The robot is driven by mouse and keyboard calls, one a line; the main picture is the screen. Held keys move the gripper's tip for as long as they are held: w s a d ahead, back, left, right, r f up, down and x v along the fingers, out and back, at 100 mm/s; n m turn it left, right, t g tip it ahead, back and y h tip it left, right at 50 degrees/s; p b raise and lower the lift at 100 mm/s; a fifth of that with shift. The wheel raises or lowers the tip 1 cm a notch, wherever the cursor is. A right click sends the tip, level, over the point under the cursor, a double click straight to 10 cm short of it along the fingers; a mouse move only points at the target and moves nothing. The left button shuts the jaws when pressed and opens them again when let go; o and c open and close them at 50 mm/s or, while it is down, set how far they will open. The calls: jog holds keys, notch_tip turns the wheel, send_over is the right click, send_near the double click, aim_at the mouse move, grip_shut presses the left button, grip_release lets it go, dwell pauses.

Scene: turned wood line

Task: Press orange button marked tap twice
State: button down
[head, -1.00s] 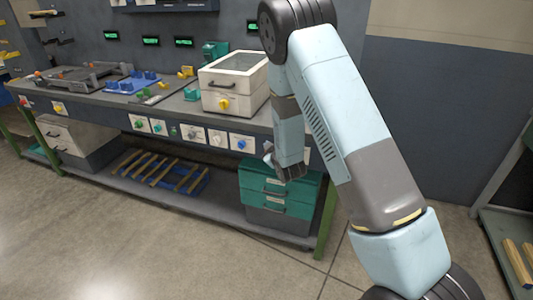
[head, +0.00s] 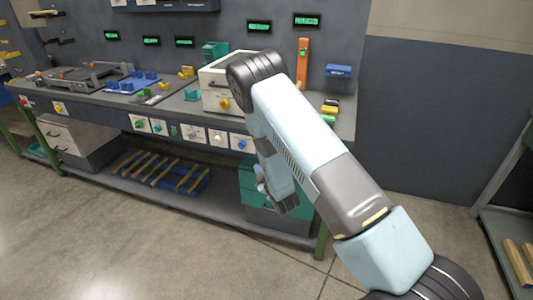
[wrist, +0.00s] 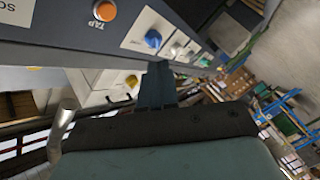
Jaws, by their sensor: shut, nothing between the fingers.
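The orange button (wrist: 104,10), with the word TAP beside it, shows at the top of the wrist view on a dark panel on the bench front. My gripper (wrist: 156,72) is shut and empty. Its fingers point toward the panel edge, below and right of the button in the wrist picture. I see a space between them and the button in that view, but cannot tell the distance in depth. In the head view my arm hides the orange button, and the hand hangs low in front of the teal drawers.
A blue knob (wrist: 153,39) is on a white plate beside the button; it also shows in the head view (head: 241,144). A white box (head: 212,83) with a yellow knob stands on the bench. Teal drawers (head: 249,178) sit underneath. The floor in front is clear.

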jog(key=w+d, duration=0.3)
jog(key=w, duration=0.5)
jog(key=shift+w+d+r, duration=0.1)
jog(key=shift+w+d, duration=0.15)
jog(key=shift+w, duration=0.45)
dwell(2.9)
jog(key=shift+s, duration=0.15)
jog(key=shift+s+a, duration=0.25)
jog(key=shift+s, duration=0.35)
dwell(0.3)
jog(key=shift+s+a, duration=0.3)
jog(key=shift+s, duration=0.5)
jog(key=shift+s+a, duration=0.3)
jog(key=shift+s, duration=0.45)
jog(key=shift+s+a, duration=0.3)
jog(key=shift+s, duration=0.5)
